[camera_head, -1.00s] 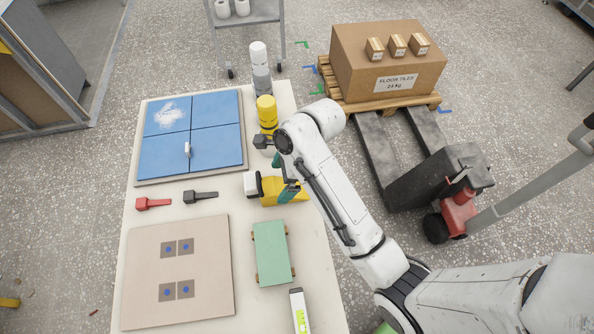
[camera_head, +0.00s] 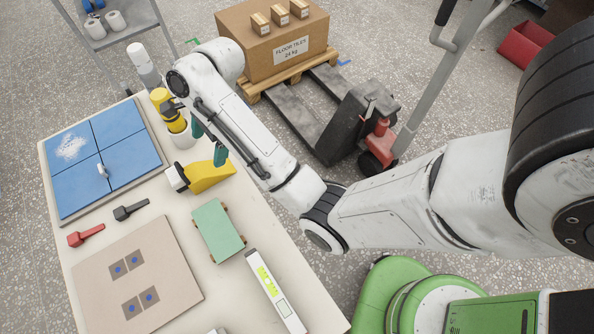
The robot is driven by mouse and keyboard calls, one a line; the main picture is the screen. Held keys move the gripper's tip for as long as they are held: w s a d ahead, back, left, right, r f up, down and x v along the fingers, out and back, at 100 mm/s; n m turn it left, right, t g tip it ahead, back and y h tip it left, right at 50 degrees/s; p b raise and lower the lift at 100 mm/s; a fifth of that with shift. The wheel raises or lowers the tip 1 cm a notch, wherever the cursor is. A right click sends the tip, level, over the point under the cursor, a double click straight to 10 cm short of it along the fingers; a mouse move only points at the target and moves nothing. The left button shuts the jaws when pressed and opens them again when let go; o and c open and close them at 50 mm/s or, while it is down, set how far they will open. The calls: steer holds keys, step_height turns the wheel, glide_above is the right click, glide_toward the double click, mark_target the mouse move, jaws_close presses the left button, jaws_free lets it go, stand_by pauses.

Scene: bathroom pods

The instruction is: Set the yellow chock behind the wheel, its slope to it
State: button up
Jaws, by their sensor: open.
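A yellow wedge-like block (camera_head: 209,177), the likely chock, lies on the table with a black-and-white end at its left. My gripper (camera_head: 209,143) is open, its teal fingers apart just beyond and partly over the block; I cannot tell their height above it. Nothing shows between the fingers. A flat green trolley (camera_head: 218,230) with small brown wheels at its edges stands on the table nearer to me. The pallet truck on the floor has a black wheel (camera_head: 371,164). I cannot tell from the picture which wheel the task means.
Blue tiles (camera_head: 133,151), red (camera_head: 86,236) and dark (camera_head: 131,208) tools, a beige board (camera_head: 170,275) and a spirit level (camera_head: 276,291) lie on the table.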

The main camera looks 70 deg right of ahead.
steer(key=s+a+f+n+h, duration=0.1)
steer(key=s+f+n+h, duration=0.1)
steer(key=s+n, duration=0.9)
steer(key=s+a+f+n+g+h, duration=0.1)
steer(key=s+f+n, duration=0.4)
steer(key=s+n, duration=0.6)
steer(key=s+h, duration=0.1)
steer(key=s, duration=0.2)
steer(key=shift+s+f+n, duration=0.3)
steer(key=shift+s, duration=0.05)
